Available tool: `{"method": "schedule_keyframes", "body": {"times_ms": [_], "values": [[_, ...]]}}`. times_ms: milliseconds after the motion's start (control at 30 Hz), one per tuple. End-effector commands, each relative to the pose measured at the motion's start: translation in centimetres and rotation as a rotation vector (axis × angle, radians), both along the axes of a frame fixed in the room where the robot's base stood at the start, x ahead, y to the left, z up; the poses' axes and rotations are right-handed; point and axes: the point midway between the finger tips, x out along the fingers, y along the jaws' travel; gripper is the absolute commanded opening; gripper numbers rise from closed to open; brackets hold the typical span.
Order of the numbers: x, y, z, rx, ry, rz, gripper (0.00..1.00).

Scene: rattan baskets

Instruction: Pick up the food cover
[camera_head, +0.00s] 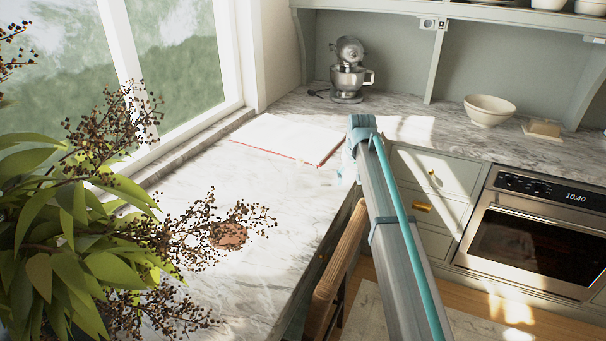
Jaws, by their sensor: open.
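I see nothing that I can clearly name as a food cover. A small round brown object (229,236) sits on the marble counter (185,185) at the lower middle, partly hidden by plant sprigs. I cannot tell what it is. My grey and teal arm rises from the bottom right to a bend near the counter's inner corner.
A leafy plant (65,220) fills the left. A flat white red-edged item (287,139) lies on the counter. A stand mixer (348,72), cream bowl (489,110) and small beige block (543,129) stand farther back. A wooden chair (338,265) and oven (535,235) are below.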

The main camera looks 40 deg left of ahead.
Motion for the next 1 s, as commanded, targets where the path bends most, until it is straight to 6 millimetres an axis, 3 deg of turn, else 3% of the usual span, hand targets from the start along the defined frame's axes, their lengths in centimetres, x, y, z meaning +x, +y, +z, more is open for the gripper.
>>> {"method": "schedule_keyframes", "body": {"times_ms": [33,100,200,300,467,800,1000], "values": [[-0.5,4.5,3.0,0.010,-0.010,0.042,0.56],[-2.0,8.4,6.0,0.019,-0.020,0.086,0.56],[-3.9,12.3,9.2,0.029,-0.029,0.132,0.56],[-5.2,14.5,11.2,0.035,-0.034,0.159,0.56],[-5.9,15.6,11.5,0.037,-0.035,0.172,0.56],[-5.1,16.5,7.3,0.036,-0.034,0.171,0.56],[-4.8,16.8,6.3,0.037,-0.035,0.171,0.56]]}}
